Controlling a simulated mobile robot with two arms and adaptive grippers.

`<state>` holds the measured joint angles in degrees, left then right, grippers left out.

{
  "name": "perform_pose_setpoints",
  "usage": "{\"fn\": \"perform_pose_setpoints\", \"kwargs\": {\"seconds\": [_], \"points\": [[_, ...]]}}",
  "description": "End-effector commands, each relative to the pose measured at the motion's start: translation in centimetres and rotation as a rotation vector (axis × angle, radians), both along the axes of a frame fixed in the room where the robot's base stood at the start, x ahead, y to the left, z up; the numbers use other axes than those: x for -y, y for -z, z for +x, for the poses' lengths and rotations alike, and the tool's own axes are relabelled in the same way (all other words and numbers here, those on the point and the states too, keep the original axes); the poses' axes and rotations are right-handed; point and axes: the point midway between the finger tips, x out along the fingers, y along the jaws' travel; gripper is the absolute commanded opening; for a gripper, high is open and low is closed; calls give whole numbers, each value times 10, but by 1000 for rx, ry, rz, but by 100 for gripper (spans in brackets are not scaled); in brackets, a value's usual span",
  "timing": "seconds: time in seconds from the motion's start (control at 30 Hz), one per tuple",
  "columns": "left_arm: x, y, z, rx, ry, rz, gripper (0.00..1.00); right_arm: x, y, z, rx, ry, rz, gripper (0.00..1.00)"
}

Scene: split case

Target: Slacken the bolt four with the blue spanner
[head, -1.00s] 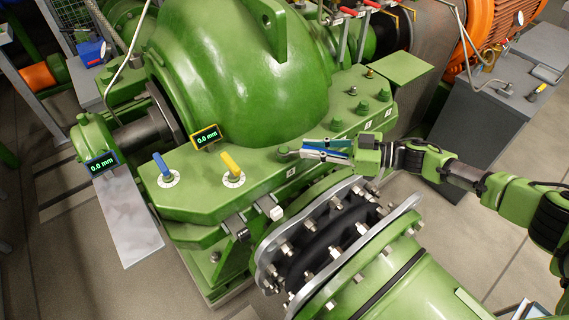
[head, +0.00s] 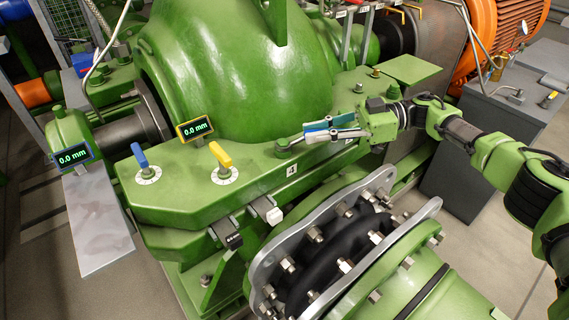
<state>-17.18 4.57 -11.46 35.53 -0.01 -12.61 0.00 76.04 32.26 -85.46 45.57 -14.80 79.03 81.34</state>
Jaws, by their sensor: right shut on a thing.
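My right gripper (head: 330,129) comes in from the right, low over the green casing flange (head: 185,200). Its pale fingers are shut on the blue spanner (head: 318,126), whose handle shows blue between them. The far end of the spanner reaches left to the bolt four (head: 283,146), behind the label plate (head: 291,169) marked 4. The spanner end appears to be around or against this bolt; the exact fit is too small to tell. My left gripper is not in view.
A blue lever (head: 139,155) and a yellow lever (head: 221,154) stand on the flange to the left. Two displays read 0.0 mm. More bolts (head: 358,88) stand beyond my gripper. The large rounded casing (head: 235,70) rises close behind; a bolted coupling (head: 345,240) lies in front.

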Motion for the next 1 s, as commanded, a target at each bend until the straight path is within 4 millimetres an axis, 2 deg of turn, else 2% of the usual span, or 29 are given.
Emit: {"fn": "perform_pose_setpoints", "kwargs": {"seconds": [0.03,0.2,0.53,1.0], "points": [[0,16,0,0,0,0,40,-3,7,1,4,-14,2,0],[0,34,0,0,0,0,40,-2,4,3,1,-50,0,0],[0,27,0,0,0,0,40,-1,-3,2,-1,-55,-1,0],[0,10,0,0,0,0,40,0,-23,2,1,-53,1,0]]}}
